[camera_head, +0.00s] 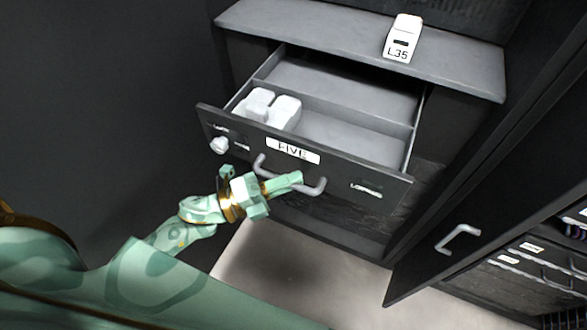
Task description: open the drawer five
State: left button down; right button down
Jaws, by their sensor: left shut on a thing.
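The drawer labelled FIVE (345,175) is pulled out of the dark cabinet (455,130), and its inside shows. Its front carries a white label (292,151), a pale round knob at its left end and a bar handle (318,188) below the label. My left gripper (292,180) is at the handle, its fingers shut on the bar. The drawer has a cross divider, and white blocks (285,110) lie in its front left part. My right gripper is not in view.
A white tag marked L35 (402,40) stands on the cabinet top (330,28). At the right, a dark door with a handle (458,238) stands open beside shelves of equipment (540,265). Pale floor (290,265) lies clear below the drawer.

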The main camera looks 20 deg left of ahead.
pick_arm(q)
jog(key=shift+s, duration=0.9)
jog(key=c, duration=1.4)
grip_release()
jog(key=shift+a, duration=0.1)
jog(key=shift+c, duration=0.2)
jog(key=b+v, duration=0.1)
jog(key=v, duration=1.5)
jog(key=shift+s+a, duration=0.1)
